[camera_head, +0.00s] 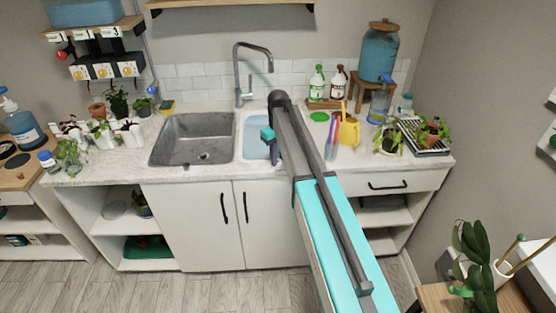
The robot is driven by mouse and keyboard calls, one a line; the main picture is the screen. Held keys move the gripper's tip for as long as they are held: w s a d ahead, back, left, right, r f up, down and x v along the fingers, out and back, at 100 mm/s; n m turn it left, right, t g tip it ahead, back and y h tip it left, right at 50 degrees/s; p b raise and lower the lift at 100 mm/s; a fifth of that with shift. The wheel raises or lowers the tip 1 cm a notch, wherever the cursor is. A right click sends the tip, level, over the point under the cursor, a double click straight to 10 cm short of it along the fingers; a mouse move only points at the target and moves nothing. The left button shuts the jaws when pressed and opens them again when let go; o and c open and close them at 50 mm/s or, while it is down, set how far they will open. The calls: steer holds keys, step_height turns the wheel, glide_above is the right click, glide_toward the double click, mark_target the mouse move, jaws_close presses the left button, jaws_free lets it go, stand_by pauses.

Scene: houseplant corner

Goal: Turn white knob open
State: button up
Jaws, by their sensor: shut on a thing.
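I cannot make out a clear white knob at this size. Three white units with orange-and-white dials (102,71) hang under the shelf at the upper left. A red knob (62,55) is at their left end, and a blue knob (152,89) is on the pipe to their right. My teal and grey arm reaches from the bottom right to the sink. A small teal part (268,133), which looks like my wrist, shows over the right basin. My gripper's fingers do not show; the arm seems to hide them.
A grey sink (196,150) and a tall faucet (239,78) are left of my arm. Pots (97,111) stand at the left. The front floor is clear.

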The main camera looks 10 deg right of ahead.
mark_target(278, 160)
steer(key=shift+n, duration=1.3)
steer(key=o, duration=1.1)
steer(key=shift+r+b, duration=0.1)
steer(key=shift+b, duration=0.2)
steer(key=shift+r+b, duration=1.8)
steer(key=shift+r, duration=5.05)
